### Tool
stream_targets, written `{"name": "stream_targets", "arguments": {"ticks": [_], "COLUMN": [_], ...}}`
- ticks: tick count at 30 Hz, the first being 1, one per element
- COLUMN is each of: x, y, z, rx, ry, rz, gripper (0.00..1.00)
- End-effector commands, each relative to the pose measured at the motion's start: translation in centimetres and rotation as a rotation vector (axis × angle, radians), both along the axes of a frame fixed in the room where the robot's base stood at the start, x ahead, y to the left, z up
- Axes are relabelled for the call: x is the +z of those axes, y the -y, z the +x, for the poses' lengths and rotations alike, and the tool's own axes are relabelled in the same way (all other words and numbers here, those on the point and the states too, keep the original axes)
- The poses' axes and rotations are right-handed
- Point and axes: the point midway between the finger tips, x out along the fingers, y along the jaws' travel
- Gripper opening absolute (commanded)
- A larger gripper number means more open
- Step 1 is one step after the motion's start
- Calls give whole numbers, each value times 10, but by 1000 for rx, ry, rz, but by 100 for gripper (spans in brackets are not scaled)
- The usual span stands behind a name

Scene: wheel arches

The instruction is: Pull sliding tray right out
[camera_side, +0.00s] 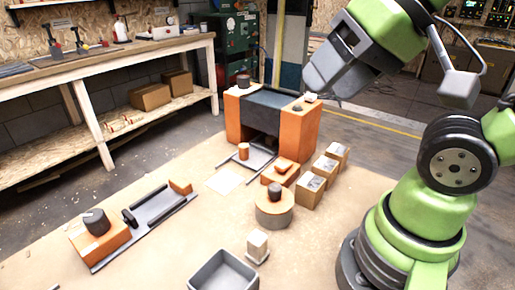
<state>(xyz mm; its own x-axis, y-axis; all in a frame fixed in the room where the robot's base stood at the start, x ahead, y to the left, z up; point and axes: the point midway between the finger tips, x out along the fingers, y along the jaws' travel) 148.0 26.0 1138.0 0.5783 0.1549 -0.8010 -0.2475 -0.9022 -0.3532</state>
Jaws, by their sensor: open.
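Two low slide-like things could be the sliding tray; I cannot tell which it is. One is a grey flat frame (259,170) under the front of an orange arch with a dark top (233,118). An orange-brown cylinder (244,151) stands at its left side. The other is a long grey tray with raised sides (161,208) at the left, between an orange block (100,240) and a small orange block (181,186). My gripper (324,92) is high at the upper right, above and apart from both, open and empty; its fingertips are small in this view.
An orange round stand (274,212) with a dark knob, several boxes (311,190), a small white block (258,244) and a grey open bin (222,273) stand on the board. A wooden workbench (110,55) lines the left. The board's middle left has free room.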

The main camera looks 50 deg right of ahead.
Motion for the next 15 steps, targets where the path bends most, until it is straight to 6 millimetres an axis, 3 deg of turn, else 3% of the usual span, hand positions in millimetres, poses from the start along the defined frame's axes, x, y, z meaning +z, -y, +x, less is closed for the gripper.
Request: {"name": "stream_targets", "arguments": {"ticks": [5, 8, 15], "x": [3, 0, -35], "y": [13, 25, 56], "z": [37, 71, 153], "rx": [-108, -203, -425], "ry": [-86, -146, -257], "rz": [-15, -32, -84], "gripper": [57, 57, 57]}}
